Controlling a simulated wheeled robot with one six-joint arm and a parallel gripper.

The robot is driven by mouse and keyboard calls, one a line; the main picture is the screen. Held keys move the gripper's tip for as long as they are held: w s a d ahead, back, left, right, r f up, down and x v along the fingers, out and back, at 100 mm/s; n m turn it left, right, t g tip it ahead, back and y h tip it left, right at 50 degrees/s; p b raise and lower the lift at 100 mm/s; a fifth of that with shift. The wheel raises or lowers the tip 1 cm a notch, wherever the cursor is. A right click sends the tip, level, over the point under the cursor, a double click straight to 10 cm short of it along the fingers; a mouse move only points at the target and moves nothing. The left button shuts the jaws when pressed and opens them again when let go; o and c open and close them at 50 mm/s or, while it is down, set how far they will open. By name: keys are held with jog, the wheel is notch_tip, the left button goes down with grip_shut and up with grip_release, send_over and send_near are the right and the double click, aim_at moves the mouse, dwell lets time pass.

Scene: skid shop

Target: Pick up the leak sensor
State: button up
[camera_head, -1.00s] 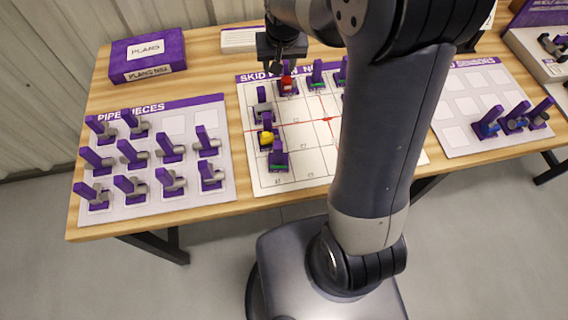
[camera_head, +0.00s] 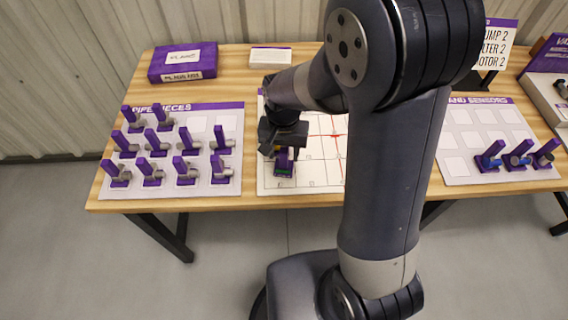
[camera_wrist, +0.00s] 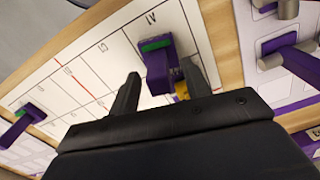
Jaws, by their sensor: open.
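No readable label names the leak sensor, so I cannot tell which piece it is. A purple upright piece with a green part (camera_wrist: 155,62) stands on the grid sheet's front left corner cell, and shows below my gripper in the head view (camera_head: 284,163). My gripper (camera_wrist: 160,82) is open, with its fingers apart on either side of this piece in the wrist view; whether they reach around it is unclear. It also shows in the head view (camera_head: 283,143). A yellow part (camera_wrist: 182,91) shows close by, partly behind one finger. Purple pieces with blue parts (camera_head: 518,158) stand on the right sheet.
Several purple-handled grey pieces stand on the pipe pieces sheet (camera_head: 234,115) at left. Another green-marked purple piece (camera_wrist: 28,117) stands farther along the grid sheet (camera_head: 315,180). A purple box (camera_head: 183,62) lies at the back left. My arm hides much of the grid.

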aim_at(284, 159)
jog(key=shift+f, duration=1.75)
jog(key=shift+c, duration=0.5)
grip_shut()
